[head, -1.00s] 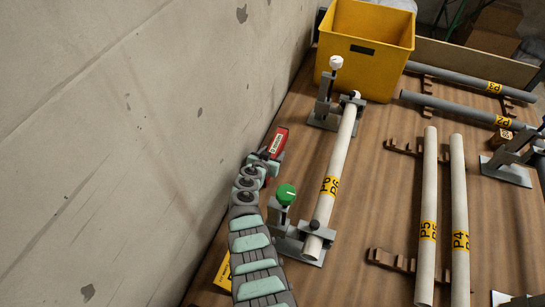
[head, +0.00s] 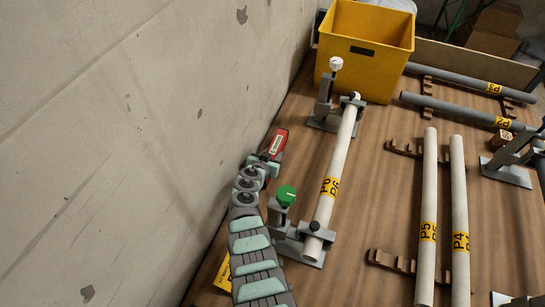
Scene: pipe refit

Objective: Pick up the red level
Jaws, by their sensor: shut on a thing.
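The red level (head: 278,142) is a small red block with a pale label, at the left edge of the table close to the concrete wall. My gripper (head: 271,157) is at the end of my grey and mint arm and is shut on the red level. The level points up and slightly right in the head view. My gripper covers its lower end. I cannot tell whether it touches the table.
Right of it, pipe P6 (head: 340,165) lies in two clamps, one with a green knob (head: 286,195), one with a white knob (head: 336,63). A yellow bin (head: 365,50) stands behind. Pipes P5 (head: 428,200) and P4 (head: 459,200) lie on brown racks. The wall (head: 130,130) is close on the left.

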